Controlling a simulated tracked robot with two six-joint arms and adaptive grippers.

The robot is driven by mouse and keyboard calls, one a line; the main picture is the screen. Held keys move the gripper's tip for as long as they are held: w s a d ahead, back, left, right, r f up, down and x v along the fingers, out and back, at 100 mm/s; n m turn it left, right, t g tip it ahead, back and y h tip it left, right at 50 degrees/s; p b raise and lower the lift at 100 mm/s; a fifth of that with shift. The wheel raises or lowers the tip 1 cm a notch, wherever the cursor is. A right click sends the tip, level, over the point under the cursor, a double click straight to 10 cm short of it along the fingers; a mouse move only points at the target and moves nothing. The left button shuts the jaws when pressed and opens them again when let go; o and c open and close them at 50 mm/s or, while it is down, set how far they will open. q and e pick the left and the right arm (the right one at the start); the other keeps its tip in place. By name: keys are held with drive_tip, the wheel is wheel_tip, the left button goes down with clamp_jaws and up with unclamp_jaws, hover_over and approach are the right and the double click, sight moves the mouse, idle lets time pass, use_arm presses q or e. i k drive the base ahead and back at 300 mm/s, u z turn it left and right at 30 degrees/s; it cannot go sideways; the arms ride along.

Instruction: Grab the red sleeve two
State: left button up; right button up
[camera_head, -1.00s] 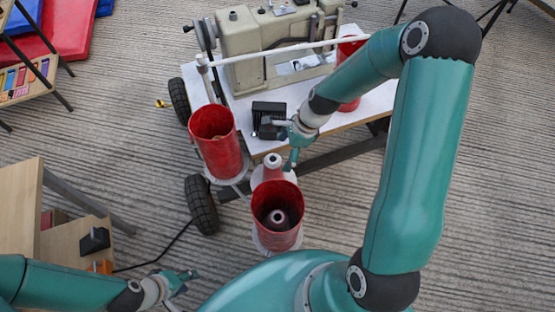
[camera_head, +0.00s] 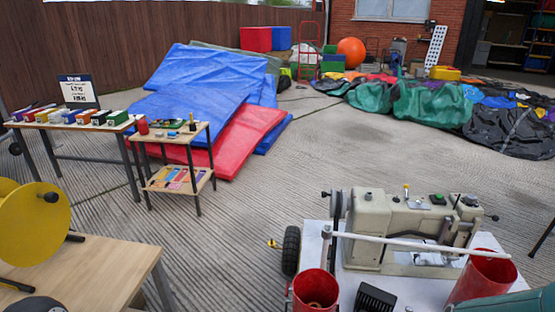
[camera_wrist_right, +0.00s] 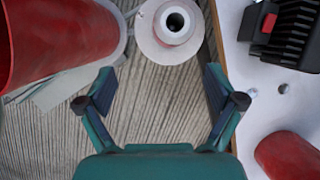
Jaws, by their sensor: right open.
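Two red sleeves show in the head view. One red sleeve (camera_head: 315,290) stands at the bottom edge, left of a black block, with its open top showing. Another red sleeve (camera_head: 485,272) leans at the right front of the white table. I cannot tell which is sleeve two. In the right wrist view a large red sleeve (camera_wrist_right: 62,40) fills the upper left, and a red rounded piece (camera_wrist_right: 290,156) is cut off at lower right. My right gripper (camera_wrist_right: 160,95) is open and empty, with striped floor between its fingers. My left gripper is out of view.
A pale bare cone on a round base (camera_wrist_right: 173,25) stands ahead of the right fingers. A black ribbed block (camera_wrist_right: 290,35) sits on the white table (camera_wrist_right: 240,75) at right. The sewing machine (camera_head: 410,230) stands on that table. A wooden table (camera_head: 100,265) is at left.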

sight(480, 276)
drive_tip(key=k, duration=0.9)
